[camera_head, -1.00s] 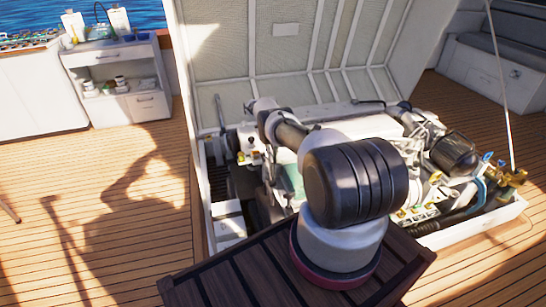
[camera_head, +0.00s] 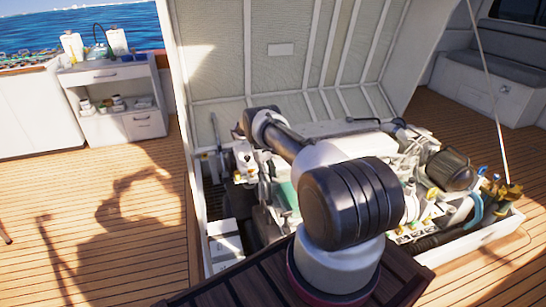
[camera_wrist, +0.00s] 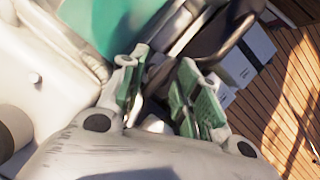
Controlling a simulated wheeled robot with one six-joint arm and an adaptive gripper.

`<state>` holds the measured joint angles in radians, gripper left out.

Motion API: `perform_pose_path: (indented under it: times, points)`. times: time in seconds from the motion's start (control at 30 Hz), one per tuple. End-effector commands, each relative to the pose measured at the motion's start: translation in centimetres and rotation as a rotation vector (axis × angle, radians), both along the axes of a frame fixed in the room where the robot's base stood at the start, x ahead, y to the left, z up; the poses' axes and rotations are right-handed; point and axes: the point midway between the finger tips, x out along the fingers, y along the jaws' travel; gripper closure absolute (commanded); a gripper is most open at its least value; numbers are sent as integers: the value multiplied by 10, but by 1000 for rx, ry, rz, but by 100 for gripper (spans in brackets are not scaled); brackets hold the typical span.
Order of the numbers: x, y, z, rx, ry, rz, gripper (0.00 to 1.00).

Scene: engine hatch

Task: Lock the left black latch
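My gripper (camera_wrist: 160,88) shows in the wrist view with its two green-padded fingers apart and nothing clearly held between them. A dark curved bar (camera_wrist: 233,40) lies just beyond the right finger; I cannot tell whether it is the left black latch. In the head view, an upright dark lever (camera_head: 216,130) stands at the left side of the open hatch, and I cannot tell whether it is the latch either. My arm reaches over the engine (camera_head: 405,170) toward its left side.
The hatch lid (camera_head: 300,75) stands open behind the engine. White boxes (camera_head: 225,240) sit low at the left inside the bay, and also show in the wrist view (camera_wrist: 245,60). A white cabinet (camera_head: 115,100) stands at back left. The wooden deck (camera_head: 110,200) at left is clear.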

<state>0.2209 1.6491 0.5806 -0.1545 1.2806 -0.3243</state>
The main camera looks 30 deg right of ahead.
Motion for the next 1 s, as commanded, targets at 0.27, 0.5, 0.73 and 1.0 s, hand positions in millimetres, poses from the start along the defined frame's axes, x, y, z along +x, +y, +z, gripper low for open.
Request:
perform_pose_path:
  times: [0.27, 0.5, 0.73, 1.0]
  points:
    - [-2, 3, 1, 1, 3, 453, 68]
    - [-4, 4, 1, 2, 2, 865, 68]
    - [1, 12, 20, -1, -4, 1127, 68]
    - [6, 34, 76, -1, -3, 1120, 68]
